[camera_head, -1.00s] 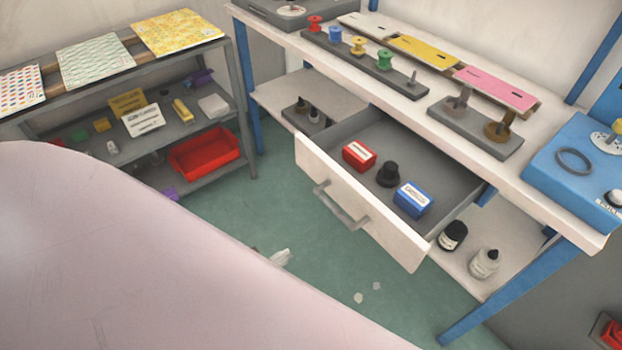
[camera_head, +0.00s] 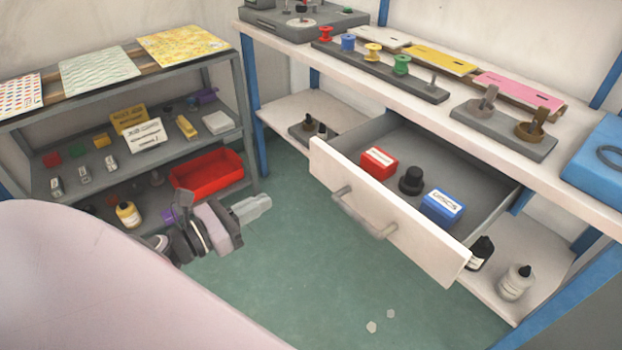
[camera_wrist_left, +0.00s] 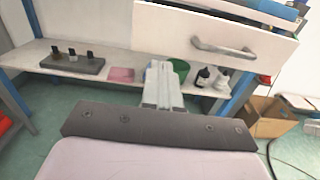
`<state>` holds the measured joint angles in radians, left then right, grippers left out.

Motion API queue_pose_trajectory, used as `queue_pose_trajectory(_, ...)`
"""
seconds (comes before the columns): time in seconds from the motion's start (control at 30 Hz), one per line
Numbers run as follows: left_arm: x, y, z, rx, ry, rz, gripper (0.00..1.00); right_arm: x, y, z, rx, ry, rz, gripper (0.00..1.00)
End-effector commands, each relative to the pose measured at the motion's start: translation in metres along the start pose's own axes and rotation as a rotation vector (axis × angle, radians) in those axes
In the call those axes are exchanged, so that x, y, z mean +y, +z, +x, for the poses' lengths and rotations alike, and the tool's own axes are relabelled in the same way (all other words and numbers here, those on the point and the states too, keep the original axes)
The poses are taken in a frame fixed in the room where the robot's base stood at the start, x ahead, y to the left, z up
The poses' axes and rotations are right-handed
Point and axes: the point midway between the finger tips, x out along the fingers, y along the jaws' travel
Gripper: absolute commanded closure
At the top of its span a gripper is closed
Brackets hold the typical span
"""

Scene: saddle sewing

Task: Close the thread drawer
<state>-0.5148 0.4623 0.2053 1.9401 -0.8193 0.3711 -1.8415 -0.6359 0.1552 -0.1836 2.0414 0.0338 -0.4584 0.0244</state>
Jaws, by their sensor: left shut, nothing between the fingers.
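The thread drawer (camera_head: 420,245) is pulled out from under the white workbench, with a grey bar handle (camera_head: 362,213) on its white front. Inside it are a red box (camera_head: 378,163), a black knob-like item (camera_head: 411,181) and a blue box (camera_head: 442,206). In the left wrist view the drawer front (camera_wrist_left: 165,32) and handle (camera_wrist_left: 222,48) show above my gripper. My left gripper (camera_head: 262,203) is shut and empty, to the left of the drawer front and apart from it. It also shows in the left wrist view (camera_wrist_left: 163,66). My right gripper is not in view.
A grey shelf rack (camera_head: 250,150) with a red tray (camera_head: 207,175) stands left of the bench. Under the drawer, bottles (camera_head: 515,283) stand on the bench's lower shelf. Green floor is clear between my left gripper and the drawer front.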

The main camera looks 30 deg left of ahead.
Motion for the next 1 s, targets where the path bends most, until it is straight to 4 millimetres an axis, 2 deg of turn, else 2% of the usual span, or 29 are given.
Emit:
queue_pose_trajectory(0.17,0.000,0.002,0.017,-0.002,-0.001,0.000,1.00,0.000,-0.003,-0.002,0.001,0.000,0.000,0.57)
queue_pose_trajectory(0.8,0.001,0.002,0.108,-0.001,0.002,-0.005,1.00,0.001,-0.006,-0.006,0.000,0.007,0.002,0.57)
queue_pose_trajectory(1.0,0.000,0.001,0.128,-0.001,0.002,-0.007,1.00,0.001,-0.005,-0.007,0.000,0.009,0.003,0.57)
